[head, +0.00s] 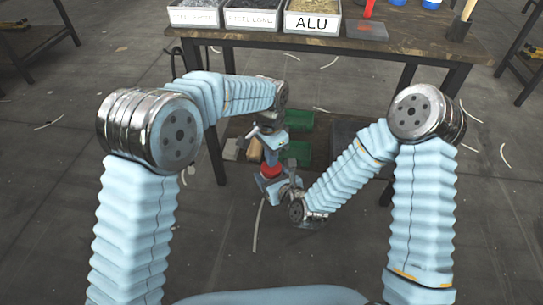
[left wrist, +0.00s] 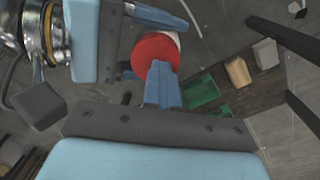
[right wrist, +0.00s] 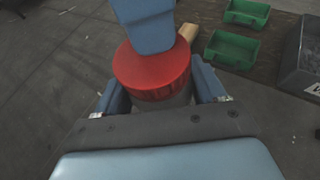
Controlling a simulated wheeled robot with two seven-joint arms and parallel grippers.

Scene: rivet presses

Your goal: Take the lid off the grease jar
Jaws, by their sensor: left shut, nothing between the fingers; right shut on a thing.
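The grease jar (right wrist: 181,98) is a pale grey body under a round red lid (right wrist: 152,72). The red lid also shows in the head view (head: 271,170) and the left wrist view (left wrist: 154,54). The lid sits on top of the jar. My right gripper (right wrist: 160,96) is shut around the jar body below the lid, one blue finger on each side. My left gripper (left wrist: 163,92) is shut and empty, its fingertips over the lid; I cannot tell whether they touch it. Most of the jar body is hidden by the lid and fingers.
A workbench (head: 400,42) stands ahead, with labelled bins such as the ALU bin (head: 312,22) on top. Its lower shelf holds green trays (right wrist: 232,48), a tan block (left wrist: 238,72) and a grey bin (right wrist: 302,62). Open floor lies around the jar.

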